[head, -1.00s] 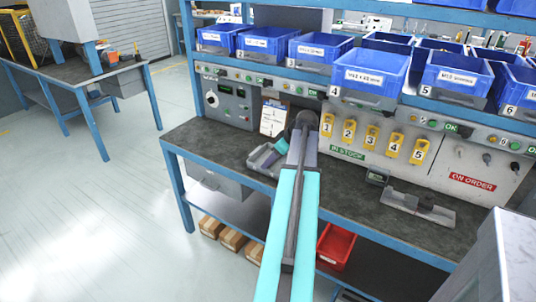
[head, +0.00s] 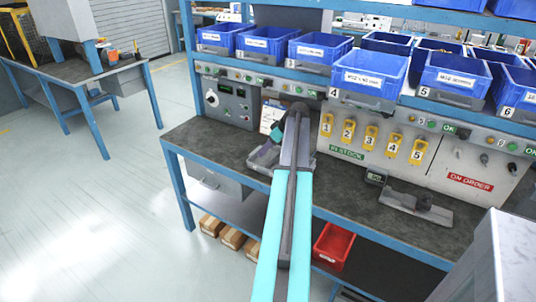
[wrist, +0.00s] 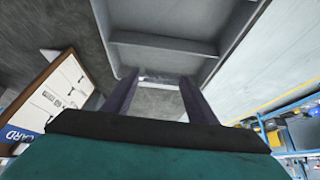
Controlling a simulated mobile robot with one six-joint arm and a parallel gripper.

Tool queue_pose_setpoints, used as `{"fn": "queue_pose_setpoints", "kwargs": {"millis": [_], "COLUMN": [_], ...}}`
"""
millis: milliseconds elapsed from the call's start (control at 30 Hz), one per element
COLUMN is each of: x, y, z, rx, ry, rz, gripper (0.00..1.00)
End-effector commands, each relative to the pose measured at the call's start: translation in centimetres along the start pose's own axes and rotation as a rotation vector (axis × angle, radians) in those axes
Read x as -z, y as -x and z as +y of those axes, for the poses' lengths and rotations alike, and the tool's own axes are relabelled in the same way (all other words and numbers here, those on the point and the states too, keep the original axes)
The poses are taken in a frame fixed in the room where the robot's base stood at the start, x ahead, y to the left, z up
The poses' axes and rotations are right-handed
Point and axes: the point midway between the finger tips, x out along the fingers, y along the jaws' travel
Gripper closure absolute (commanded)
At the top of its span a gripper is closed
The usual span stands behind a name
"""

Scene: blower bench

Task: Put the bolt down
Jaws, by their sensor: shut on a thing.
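My gripper (wrist: 160,84) shows in the wrist view with its two dark fingers reaching toward a grey tray (wrist: 165,48). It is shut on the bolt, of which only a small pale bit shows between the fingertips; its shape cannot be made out. In the head view the teal body of my gripper (head: 277,135) is left of my arm's end, above the bench and close behind the grey tray (head: 262,162). The bolt is hidden there, and my arm covers part of the tray.
A clipboard with a card (head: 270,116) leans at the back of the bench (head: 345,193); it also shows in the wrist view (wrist: 58,92). A grey fixture (head: 415,207) and a small dark box (head: 376,176) stand to the right. Blue bins (head: 370,80) line the shelf above.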

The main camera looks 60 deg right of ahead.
Motion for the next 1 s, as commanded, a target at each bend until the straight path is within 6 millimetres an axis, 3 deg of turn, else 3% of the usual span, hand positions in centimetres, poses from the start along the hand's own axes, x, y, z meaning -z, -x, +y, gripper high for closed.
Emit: {"fn": "queue_pose_setpoints", "kwargs": {"millis": [367, 733, 1000], "x": [-0.1, -1.8, -1.9], "y": [-0.2, -2.8, -3.0], "z": [-0.1, -0.1, -0.1], "rx": [0.001, 0.002, 0.001], "ry": [0.0, 0.0, 0.001], "rz": [0.0, -0.001, 0.0], "gripper": [0.7, 0.7, 0.7]}}
